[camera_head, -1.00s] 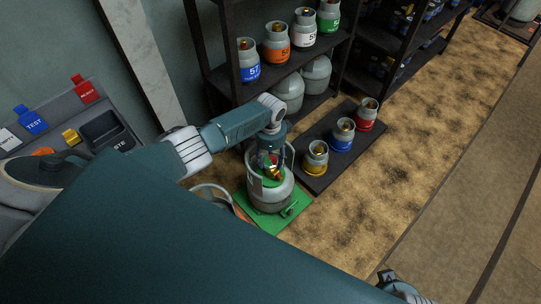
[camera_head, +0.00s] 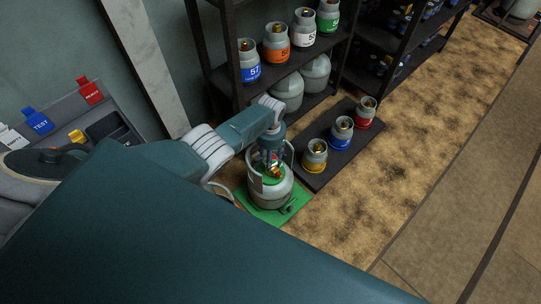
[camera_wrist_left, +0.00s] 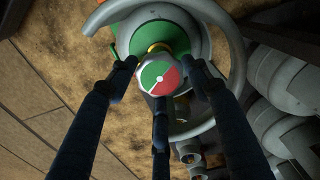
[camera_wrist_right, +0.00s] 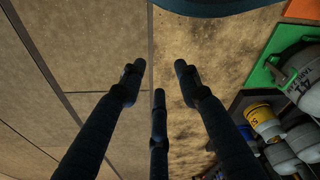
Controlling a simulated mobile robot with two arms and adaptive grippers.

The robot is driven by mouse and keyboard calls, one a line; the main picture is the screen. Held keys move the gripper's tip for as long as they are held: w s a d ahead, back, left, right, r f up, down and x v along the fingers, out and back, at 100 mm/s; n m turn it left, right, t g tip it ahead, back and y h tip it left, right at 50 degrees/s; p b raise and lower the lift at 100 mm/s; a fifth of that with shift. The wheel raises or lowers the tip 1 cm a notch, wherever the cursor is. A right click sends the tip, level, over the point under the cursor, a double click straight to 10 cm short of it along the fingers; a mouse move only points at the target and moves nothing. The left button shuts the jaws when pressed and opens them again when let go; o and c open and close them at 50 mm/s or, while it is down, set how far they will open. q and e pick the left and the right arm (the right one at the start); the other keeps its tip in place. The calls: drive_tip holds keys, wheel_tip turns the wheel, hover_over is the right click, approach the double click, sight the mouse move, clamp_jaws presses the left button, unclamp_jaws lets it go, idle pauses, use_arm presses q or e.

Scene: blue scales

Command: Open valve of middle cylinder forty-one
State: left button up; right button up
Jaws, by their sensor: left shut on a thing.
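A grey gas cylinder (camera_head: 270,195) with a green top and a round collar stands on a green mat (camera_head: 293,211). In the right wrist view a cylinder (camera_wrist_right: 297,72) on the green mat bears the number 41. Its valve knob (camera_wrist_left: 159,77), half green and half red with a white mark, shows in the left wrist view. My left gripper (camera_head: 272,163) reaches down inside the collar from above, its dark fingers shut around the knob. In the right wrist view my right gripper (camera_wrist_right: 158,75) is open and empty above the floor; it is outside the head view.
Small cylinders with yellow (camera_head: 314,156), blue (camera_head: 341,134) and red (camera_head: 365,113) bands stand on a dark platform beside the mat. A dark shelf (camera_head: 225,85) with more cylinders stands behind. A console (camera_head: 60,118) is at left. The floor at right is clear.

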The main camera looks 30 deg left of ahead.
use_arm(q)
drive_tip(key=n, duration=0.4)
drive_tip(key=shift+s+d+n+p, duration=0.1)
drive_tip(key=shift+n+p, duration=0.2)
drive_tip(key=shift+p, duration=0.05)
drive_tip(key=shift+n, duration=2.6)
use_arm(e)
drive_tip(key=shift+s+d+f, duration=0.15)
drive_tip(key=shift+s+f, duration=0.5)
drive_tip(key=shift+f, duration=0.15)
drive_tip(key=shift+s+d+f, duration=0.1)
drive_tip(key=shift+s+f, duration=0.55)
drive_tip(key=shift+f, duration=0.1)
use_arm(q)
drive_tip(key=o, duration=1.2)
drive_tip(key=shift+w+r, duration=0.2)
drive_tip(key=shift+r, duration=0.65)
wheel_tip(320, 180, up, 10)
drive_tip(key=shift+s+r, duration=0.1)
drive_tip(key=shift+r, duration=0.05)
